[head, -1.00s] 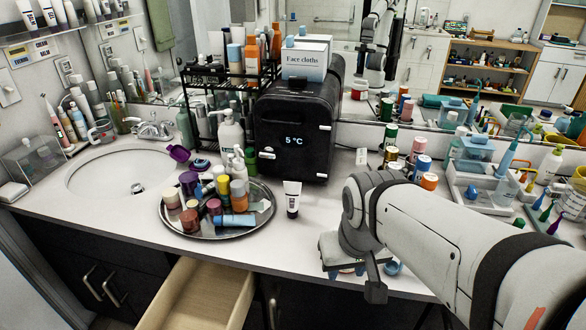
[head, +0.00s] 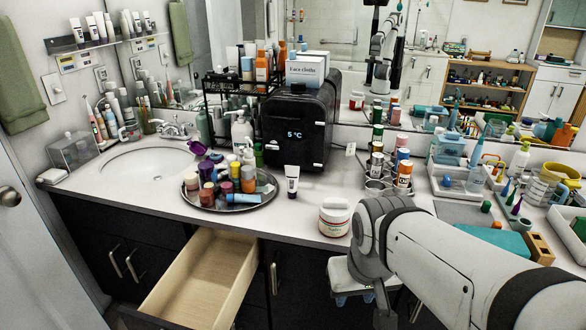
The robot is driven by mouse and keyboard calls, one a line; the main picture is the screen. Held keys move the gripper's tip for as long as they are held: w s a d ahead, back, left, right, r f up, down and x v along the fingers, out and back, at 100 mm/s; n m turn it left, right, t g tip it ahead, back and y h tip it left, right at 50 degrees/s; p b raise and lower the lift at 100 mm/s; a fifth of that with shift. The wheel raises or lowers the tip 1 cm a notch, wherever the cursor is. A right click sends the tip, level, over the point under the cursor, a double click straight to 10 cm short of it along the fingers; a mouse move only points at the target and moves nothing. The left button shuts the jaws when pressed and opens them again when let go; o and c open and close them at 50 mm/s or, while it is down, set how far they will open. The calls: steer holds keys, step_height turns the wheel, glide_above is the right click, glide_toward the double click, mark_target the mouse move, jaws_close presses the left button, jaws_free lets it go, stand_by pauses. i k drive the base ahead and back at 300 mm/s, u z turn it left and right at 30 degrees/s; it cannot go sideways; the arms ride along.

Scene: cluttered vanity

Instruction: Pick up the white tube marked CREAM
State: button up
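A white tube with a black cap (head: 291,181) stands upright, cap down, on the counter, right of the round tray. Its dark print is too small to read. More white tubes (head: 92,28) stand on the wall shelf at the upper left; their labels are also unreadable here. My gripper (head: 362,300) is low at the counter's front edge, to the right of and nearer than the standing tube, and apart from it. My arm link partly hides it, and its finger gap is not clear.
A round tray (head: 262,201) crowded with bottles lies just left of the tube. A black mini fridge (head: 297,130) stands behind. A white jar (head: 334,217) sits between tube and arm. An open drawer (head: 200,275) juts out below the counter.

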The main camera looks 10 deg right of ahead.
mark_target(292, 172)
steer(key=u, duration=0.15)
steer(key=i, duration=0.9)
steer(key=z, duration=0.05)
